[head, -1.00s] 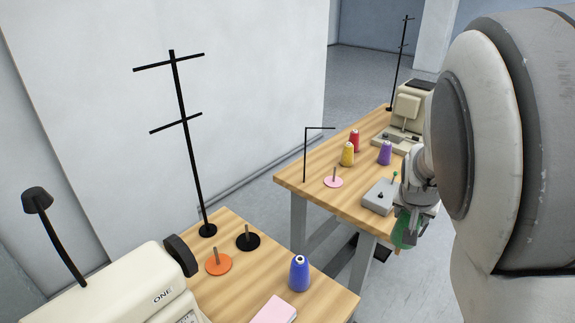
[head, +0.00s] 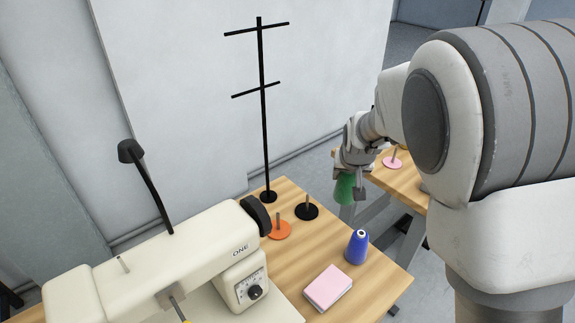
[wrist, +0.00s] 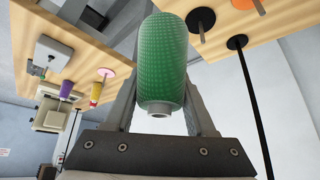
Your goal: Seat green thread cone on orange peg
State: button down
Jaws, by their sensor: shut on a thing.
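The green thread cone (head: 345,187) is held by my gripper (head: 352,180), beyond the right back edge of the near table. In the wrist view the green cone (wrist: 163,62) sits between the two fingers of my gripper (wrist: 163,85), with its small end toward the camera. The orange peg (head: 279,230), an orange disc with a grey upright pin, stands on the near table left of and below the cone in the head view. Its pin is bare. The orange disc also shows at the top right of the wrist view (wrist: 243,4).
A black peg (head: 307,211) stands beside the orange one. A tall black thread stand (head: 263,120) rises behind them. A blue cone (head: 357,247), a pink pad (head: 327,288) and a cream sewing machine (head: 165,265) share the near table (head: 385,283). A second table (head: 405,183) holds a pink peg (head: 393,162).

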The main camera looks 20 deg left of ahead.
jog(key=s+a+f+n+g+y, duration=0.1)
jog(key=s+a+n, duration=0.1)
jog(key=a, duration=0.7)
jog(key=s+a+f+n+y, duration=0.1)
jog(key=s+a+f+n, duration=0.1)
jog(key=a, duration=0.7)
jog(key=shift+s+d+f+b, duration=0.1)
jog(key=shift+f+b, duration=1.7)
jog(key=shift+f, duration=1.15)
jog(key=shift+d+f+b, duration=0.1)
jog(key=shift+f+b, duration=1.7)
jog(key=shift+f, duration=1.15)
jog(key=shift+c, duration=0.8)
grip_release()
jog(key=p+v, duration=0.2)
jog(key=v, duration=1.5)
jog(key=shift+d+r+p, duration=0.2)
jog(key=shift+p, duration=0.1)
